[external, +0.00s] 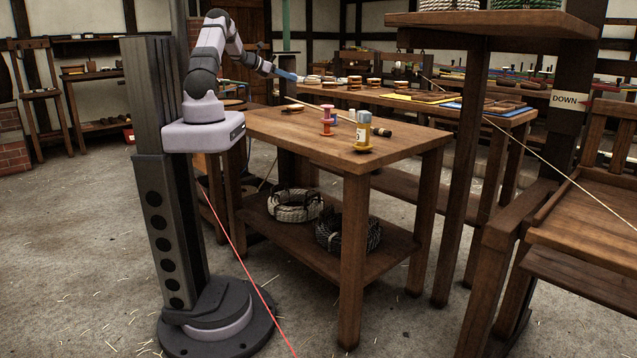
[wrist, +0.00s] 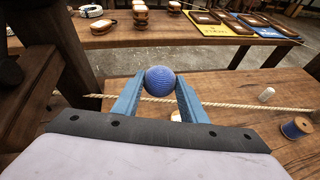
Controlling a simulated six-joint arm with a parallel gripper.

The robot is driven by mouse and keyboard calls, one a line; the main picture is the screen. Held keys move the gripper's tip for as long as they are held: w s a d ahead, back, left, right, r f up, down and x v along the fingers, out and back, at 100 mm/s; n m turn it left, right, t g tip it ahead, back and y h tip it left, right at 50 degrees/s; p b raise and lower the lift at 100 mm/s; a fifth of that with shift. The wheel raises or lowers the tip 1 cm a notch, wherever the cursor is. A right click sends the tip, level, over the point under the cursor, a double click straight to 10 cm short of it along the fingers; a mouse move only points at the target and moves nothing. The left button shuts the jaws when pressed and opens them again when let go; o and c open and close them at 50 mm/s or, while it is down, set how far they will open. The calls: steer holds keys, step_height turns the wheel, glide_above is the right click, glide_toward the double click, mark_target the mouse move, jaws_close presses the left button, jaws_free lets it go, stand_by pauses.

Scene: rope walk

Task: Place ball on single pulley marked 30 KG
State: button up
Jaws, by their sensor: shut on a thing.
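My gripper (wrist: 160,92) has blue fingers and is shut on a blue ribbed ball (wrist: 160,80) at its fingertips. In the external view my gripper (external: 291,76) is raised above the far left part of the near wooden table (external: 270,125). A wooden pulley with a pale top (external: 292,107) stands on that table, below my gripper. In the wrist view a pale thing (wrist: 176,116) shows partly below the ball, mostly hidden. Several more pulleys (wrist: 139,18) stand on the bench behind. No 30 KG marking is legible.
Spools (external: 326,115), a bottle-like yellow-based item (external: 362,130) and a dark cylinder (external: 381,132) stand towards the table's right. Yellow and blue trays (wrist: 208,25) lie on the back bench. The table's front left is clear.

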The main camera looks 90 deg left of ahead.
steer(key=s, duration=0.3)
steer(key=m+t+h, duration=0.2)
steer(key=m+h, duration=0.2)
glide_above(288, 107)
steer(key=shift+s+a+f, duration=0.1)
steer(key=shift+a+f, duration=0.1)
steer(key=shift+f, duration=2.25)
steer(key=shift+s+a+f, duration=0.1)
steer(key=shift+a+f, duration=0.05)
steer(key=shift+f, duration=2.25)
steer(key=shift+f, duration=0.15)
steer(key=o, duration=1)
